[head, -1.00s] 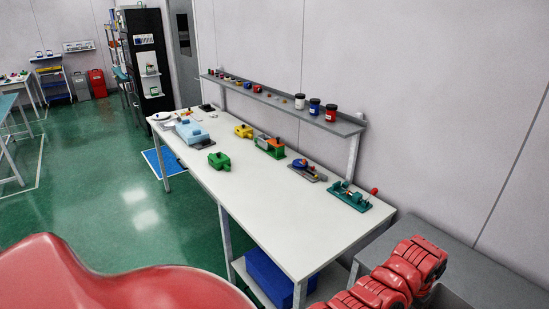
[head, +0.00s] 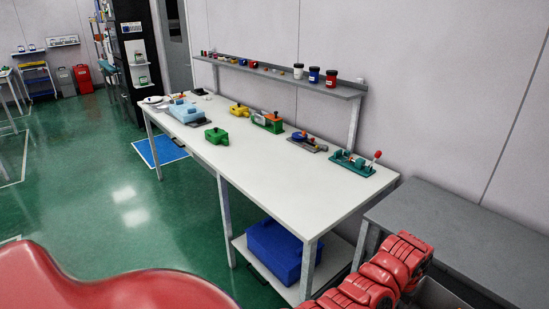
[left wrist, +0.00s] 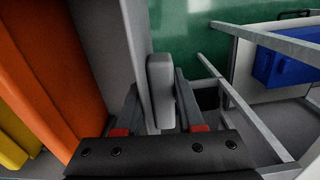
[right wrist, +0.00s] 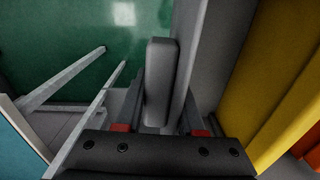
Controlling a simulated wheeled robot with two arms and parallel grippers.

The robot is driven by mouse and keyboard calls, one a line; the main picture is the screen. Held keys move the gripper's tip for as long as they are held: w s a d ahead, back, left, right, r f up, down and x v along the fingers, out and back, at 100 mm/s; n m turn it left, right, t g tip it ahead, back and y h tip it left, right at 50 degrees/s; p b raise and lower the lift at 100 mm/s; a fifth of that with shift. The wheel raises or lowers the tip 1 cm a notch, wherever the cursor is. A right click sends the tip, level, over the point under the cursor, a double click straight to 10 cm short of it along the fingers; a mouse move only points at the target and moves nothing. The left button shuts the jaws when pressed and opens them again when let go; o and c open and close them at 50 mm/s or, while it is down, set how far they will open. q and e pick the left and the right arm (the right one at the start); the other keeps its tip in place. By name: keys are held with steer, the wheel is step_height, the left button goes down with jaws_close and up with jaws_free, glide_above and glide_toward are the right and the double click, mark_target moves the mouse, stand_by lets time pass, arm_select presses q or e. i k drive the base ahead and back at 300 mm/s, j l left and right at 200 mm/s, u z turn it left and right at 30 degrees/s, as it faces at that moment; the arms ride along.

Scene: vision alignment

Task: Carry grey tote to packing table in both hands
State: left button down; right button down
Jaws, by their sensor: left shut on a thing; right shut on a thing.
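The grey tote (left wrist: 105,45) fills the left side of the left wrist view, with orange and yellow things inside it. My left gripper (left wrist: 158,105) is shut on a grey upright part at the tote's side. In the right wrist view the tote's wall (right wrist: 222,45) is at right, and my right gripper (right wrist: 160,105) is shut on a similar grey part. In the head view both grippers are hidden; only a grey corner shows at the bottom right beside my red arm. I cannot tell which table is the packing table.
A white-topped workbench (head: 300,190) holds several fixtures, with a shelf (head: 290,78) behind and a blue box (head: 275,250) below. A grey table (head: 470,235) stands at right by the wall. Green floor (head: 95,200) is open at left. A teal top (right wrist: 15,145) shows in the right wrist view.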

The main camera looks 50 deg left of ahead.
mark_target(276, 173)
steer(key=j+u, duration=0.1)
steer(key=u, duration=3.3)
steer(key=i+u, duration=0.15)
steer(key=i, duration=2.2)
steer(key=i+z, duration=0.3)
steer(key=i+j+z, duration=0.15)
steer(key=i+z, duration=0.15)
steer(key=z, duration=2.65)
steer(key=j, duration=0.1)
